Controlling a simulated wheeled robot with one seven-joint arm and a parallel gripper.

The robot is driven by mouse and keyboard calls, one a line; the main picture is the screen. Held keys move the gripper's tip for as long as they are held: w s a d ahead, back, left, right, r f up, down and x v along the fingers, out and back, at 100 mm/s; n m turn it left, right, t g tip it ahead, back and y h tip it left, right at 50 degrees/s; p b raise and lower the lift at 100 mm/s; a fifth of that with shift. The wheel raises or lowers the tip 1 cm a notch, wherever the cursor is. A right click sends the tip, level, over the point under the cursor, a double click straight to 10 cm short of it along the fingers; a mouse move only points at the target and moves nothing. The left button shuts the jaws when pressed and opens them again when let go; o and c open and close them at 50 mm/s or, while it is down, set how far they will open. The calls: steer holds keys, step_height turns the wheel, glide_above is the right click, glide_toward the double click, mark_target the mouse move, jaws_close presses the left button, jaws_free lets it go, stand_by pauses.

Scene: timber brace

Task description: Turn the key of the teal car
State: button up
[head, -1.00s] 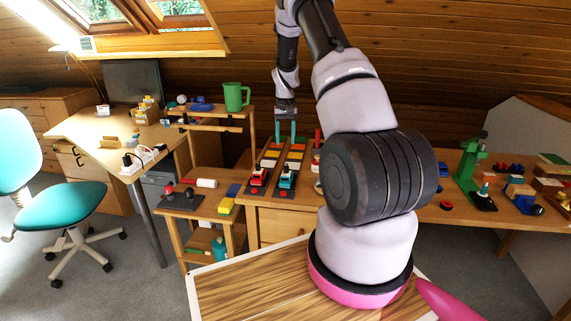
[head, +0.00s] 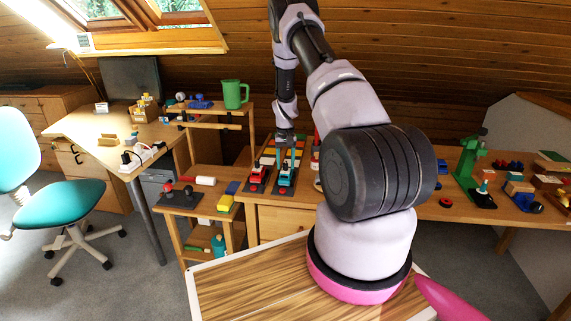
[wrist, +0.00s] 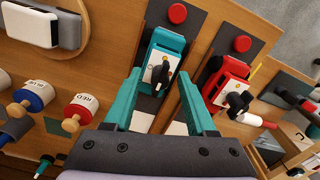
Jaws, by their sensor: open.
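The teal car (head: 285,179) stands on a dark lane on the wooden bench, right of a red car (head: 256,178). In the wrist view the teal car (wrist: 168,43) lies ahead of my gripper (wrist: 159,75), with a white plate on it. A black key (wrist: 161,74) sticks up from that plate. My gripper is open, with its teal fingers wide apart on either side of the key in the picture. I see no contact. In the head view my gripper (head: 286,147) hangs over the lane, just behind the teal car.
The red car (wrist: 228,78) with its own black key stands close on the right in the wrist view. Red buttons (wrist: 178,13) mark the lane ends. A green stand (head: 468,160) is farther right.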

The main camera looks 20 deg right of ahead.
jaws_close()
steer(key=shift+m, duration=0.3)
steer(key=m, duration=0.9)
steer(key=shift+m, duration=0.4)
steer(key=m, duration=0.9)
steer(key=shift+a, duration=0.1)
steer(key=shift+m, duration=0.3)
